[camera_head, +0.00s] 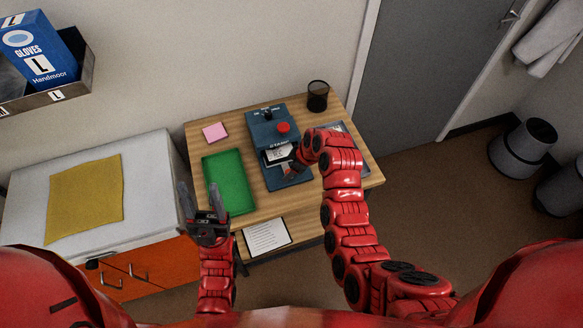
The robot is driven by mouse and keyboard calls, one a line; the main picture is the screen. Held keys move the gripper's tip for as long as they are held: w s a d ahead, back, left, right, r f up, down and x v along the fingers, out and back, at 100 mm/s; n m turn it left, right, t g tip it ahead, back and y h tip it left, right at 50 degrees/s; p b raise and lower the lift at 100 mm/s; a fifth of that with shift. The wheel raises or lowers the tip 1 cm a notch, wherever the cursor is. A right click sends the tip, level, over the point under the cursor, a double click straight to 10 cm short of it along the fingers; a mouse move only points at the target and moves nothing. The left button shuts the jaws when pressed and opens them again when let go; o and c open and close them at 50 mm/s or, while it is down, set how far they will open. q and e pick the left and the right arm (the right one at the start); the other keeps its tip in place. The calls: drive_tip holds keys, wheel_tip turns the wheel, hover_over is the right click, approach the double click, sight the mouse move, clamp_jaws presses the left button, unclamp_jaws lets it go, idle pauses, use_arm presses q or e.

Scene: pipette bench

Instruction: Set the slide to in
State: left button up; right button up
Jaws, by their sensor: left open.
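A blue device (260,130) stands on the wooden table. It has a red button (283,127), a dark knob and a white label (278,155) on its front part. A blue lower part reaches out toward me at its front; I cannot tell for sure which part is the slide or how it is set. My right gripper (291,168) is at the front of the device, near the label; its fingers are small and partly hidden by my arm, and contact is unclear. My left gripper (201,200) is open and empty, fingers upward, left of the green mat.
A black mesh cup (318,95) stands behind at right. A white sheet (267,236) is at the front. A white cabinet (145,170) with a yellow cloth (85,197) stands left.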

clamp_jaws()
idle(0.3)
idle(1.1)
